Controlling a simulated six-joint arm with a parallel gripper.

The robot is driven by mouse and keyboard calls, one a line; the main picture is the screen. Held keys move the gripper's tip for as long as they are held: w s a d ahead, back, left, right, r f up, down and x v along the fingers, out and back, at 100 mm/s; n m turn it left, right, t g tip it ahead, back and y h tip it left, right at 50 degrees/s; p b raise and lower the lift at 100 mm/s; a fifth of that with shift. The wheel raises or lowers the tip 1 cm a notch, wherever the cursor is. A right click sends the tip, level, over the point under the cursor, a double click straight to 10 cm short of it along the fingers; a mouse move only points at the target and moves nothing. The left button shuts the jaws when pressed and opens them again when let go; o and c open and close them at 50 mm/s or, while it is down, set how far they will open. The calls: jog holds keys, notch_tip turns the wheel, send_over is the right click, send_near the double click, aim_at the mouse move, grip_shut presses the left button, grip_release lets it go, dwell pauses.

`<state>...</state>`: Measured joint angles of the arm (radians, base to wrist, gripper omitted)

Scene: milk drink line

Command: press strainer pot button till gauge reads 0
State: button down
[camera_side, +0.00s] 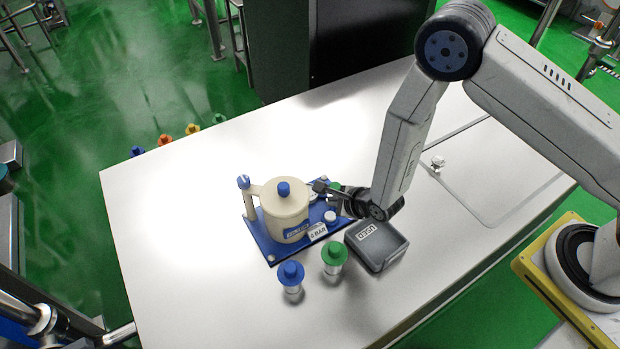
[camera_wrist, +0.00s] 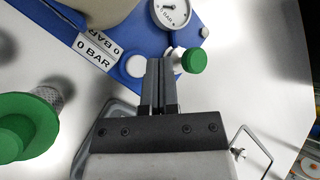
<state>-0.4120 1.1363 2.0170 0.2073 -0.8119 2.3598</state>
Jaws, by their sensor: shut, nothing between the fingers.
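The cream strainer pot (camera_side: 284,212) with a blue knob stands on a blue base plate (camera_side: 262,240); its edge shows at the top of the wrist view (camera_wrist: 95,8). A round white gauge marked BAR (camera_wrist: 172,12) sits on the plate; its needle is too small to read surely. A green button (camera_wrist: 194,61) on a pale stem sticks out beside the gauge; it also shows in the side view (camera_side: 335,186). My gripper (camera_wrist: 161,62) is shut and empty. Its fingertips appear just left of the green button, overlapping its stem; I cannot tell whether they touch.
A "0 BAR" label (camera_side: 317,231) stands on the plate's front edge. A blue-capped strainer (camera_side: 291,275) and a green-capped strainer (camera_side: 334,256) stand in front. A grey box marked USED (camera_side: 376,243) sits close under my wrist. The left of the table is clear.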

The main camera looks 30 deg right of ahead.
jog(key=shift+r, duration=1.05)
jog(key=shift+w+d+r+n, duration=0.1)
jog(key=shift+d+r+n, duration=0.15)
jog(key=shift+r+n, duration=0.25)
jog(key=s+d+r+n+g, duration=0.3)
jog(key=d+r+n, duration=0.4)
jog(key=r+n, duration=0.45)
jog(key=s+d+r+n+g+h, duration=0.1)
jog(key=s+d+r+n+g, duration=0.2)
jog(key=s+d+r+n, duration=0.5)
jog(key=shift+s+r+n+h, duration=0.3)
jog(key=shift+s+n+h, duration=0.1)
jog(key=shift+s+n, duration=1.45)
jog(key=c, duration=1.3)
grip_release()
jog(key=shift+w, duration=0.3)
